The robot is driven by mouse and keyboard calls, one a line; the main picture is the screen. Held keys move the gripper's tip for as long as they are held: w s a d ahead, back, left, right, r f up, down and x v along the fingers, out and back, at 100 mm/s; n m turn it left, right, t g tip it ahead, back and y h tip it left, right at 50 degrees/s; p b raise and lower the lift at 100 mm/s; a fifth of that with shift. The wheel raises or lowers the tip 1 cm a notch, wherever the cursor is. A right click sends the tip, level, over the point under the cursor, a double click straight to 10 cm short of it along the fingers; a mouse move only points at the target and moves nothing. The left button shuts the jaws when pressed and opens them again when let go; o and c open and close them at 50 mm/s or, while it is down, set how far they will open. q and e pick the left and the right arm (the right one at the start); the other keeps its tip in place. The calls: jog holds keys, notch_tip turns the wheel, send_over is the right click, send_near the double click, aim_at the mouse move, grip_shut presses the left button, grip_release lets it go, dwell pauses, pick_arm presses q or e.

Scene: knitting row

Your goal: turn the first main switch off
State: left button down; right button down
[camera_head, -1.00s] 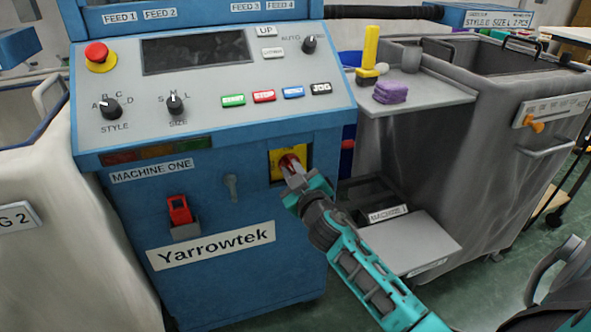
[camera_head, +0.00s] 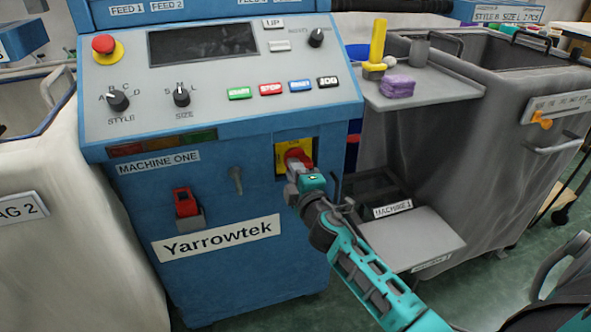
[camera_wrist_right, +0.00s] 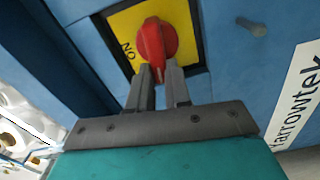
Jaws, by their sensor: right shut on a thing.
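The main switch is a red rotary knob (camera_head: 298,158) on a yellow plate (camera_head: 281,160), low on the right of the blue front of machine one. In the right wrist view the red knob (camera_wrist_right: 155,45) fills the middle of the yellow plate (camera_wrist_right: 126,28), and "NO" lettering shows to its left. My right gripper (camera_head: 297,168) is shut on the knob. Its two dark fingers (camera_wrist_right: 158,76) in the right wrist view sit on either side of the knob's lower end. My left gripper is not in view.
A control panel (camera_head: 215,95) with buttons, dials and a red emergency stop (camera_head: 104,45) is above the switch. A shelf (camera_head: 430,92) and grey bin (camera_head: 500,140) stand at right.

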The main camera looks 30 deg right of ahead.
jog(key=shift+f+n, duration=0.15)
jog(key=shift+n, duration=0.65)
jog(key=c, duration=1.1)
grip_release()
jog(key=shift+o, duration=0.2)
jog(key=v, duration=1.3)
jog(key=shift+d, duration=0.1)
